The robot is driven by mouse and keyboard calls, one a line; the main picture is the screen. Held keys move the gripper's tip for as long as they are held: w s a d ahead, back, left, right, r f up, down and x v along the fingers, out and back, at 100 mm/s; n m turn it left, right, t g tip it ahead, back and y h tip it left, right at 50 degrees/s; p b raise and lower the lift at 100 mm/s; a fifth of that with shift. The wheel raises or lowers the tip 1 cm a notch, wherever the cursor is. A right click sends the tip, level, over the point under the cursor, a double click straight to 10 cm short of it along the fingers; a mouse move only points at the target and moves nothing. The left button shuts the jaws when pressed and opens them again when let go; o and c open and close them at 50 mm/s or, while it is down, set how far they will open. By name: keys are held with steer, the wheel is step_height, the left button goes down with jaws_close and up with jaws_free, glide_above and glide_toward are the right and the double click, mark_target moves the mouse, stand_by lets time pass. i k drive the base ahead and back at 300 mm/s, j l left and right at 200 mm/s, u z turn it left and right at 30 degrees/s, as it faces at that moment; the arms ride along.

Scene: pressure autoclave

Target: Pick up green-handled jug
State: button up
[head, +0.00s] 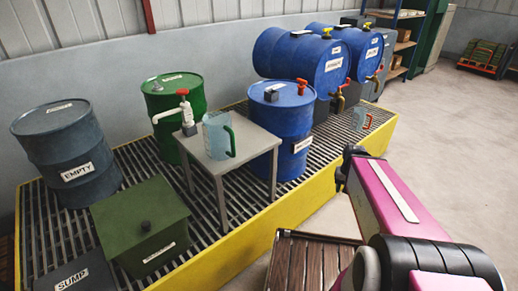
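The green-handled jug (217,136) is a clear, bluish jug with a green handle on its right side. It stands upright on a small grey table (246,141) on the slatted platform. My pink arm reaches in from the lower right. The dark end of my arm, with my gripper (349,153), is to the right of the jug and well apart from it, near the yellow edge. The fingers are too small and dark to tell whether they are open or shut. A second clear jug (361,119) with a reddish handle stands farther right on the platform.
A green drum (176,110) with a white, red-topped pump stands behind the jug. A blue drum (283,130) stands to its right. A dark EMPTY drum (66,150) and a green box (140,228) are left. The yellow platform wall (290,215) lies between the floor and table.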

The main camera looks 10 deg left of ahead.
mark_target(219, 135)
steer(key=u, duration=1.65)
steer(key=k+j+u, duration=0.25)
steer(key=j, duration=0.2)
steer(key=j+u, duration=0.25)
steer(key=j, duration=0.15)
steer(key=l, duration=0.2)
steer(key=j, duration=0.25)
